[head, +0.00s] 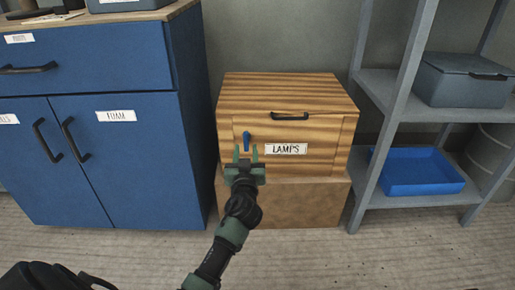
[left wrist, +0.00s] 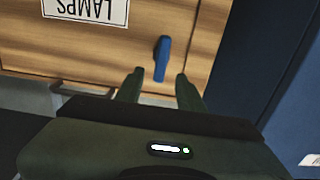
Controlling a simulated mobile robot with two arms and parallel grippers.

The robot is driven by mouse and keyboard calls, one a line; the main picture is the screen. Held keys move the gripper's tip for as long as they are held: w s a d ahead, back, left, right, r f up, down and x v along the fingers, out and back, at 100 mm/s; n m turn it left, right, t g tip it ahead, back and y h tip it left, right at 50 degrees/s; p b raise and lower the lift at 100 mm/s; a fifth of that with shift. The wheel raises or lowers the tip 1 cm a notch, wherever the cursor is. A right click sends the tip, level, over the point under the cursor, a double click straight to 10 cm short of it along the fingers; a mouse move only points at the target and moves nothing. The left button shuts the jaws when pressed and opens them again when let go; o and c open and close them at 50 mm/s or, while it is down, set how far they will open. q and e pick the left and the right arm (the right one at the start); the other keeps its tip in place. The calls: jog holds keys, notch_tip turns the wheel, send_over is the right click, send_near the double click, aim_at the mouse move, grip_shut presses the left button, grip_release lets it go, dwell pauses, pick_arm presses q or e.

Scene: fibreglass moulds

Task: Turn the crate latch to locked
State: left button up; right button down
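The wooden crate (head: 290,95) has a front panel with a white LAMPS label (head: 286,149) and a black handle at its top. The blue latch (head: 246,138) is on the panel's left side and points roughly up and down; it also shows in the left wrist view (left wrist: 162,58), slightly tilted. My left gripper (head: 246,153) is open in front of the crate, just below the latch in the head view. In the left wrist view its fingertips (left wrist: 159,74) are apart, with the latch's end between or just beyond them. I cannot tell whether they touch it. My right gripper is out of view.
The crate stands on a brown block (head: 300,203). A blue cabinet (head: 110,130) is close on the left. A grey shelf rack (head: 385,110) on the right holds a grey box (head: 460,82) and a blue tray (head: 415,178). The floor in front is open.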

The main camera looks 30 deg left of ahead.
aim_at(246, 140)
pick_arm(q)
jog(key=b+x, duration=0.1)
jog(key=x, duration=0.6)
jog(key=shift+w+a+b, duration=0.1)
jog(key=shift+w+b, duration=0.05)
jog(key=shift+b, duration=0.2)
grip_shut()
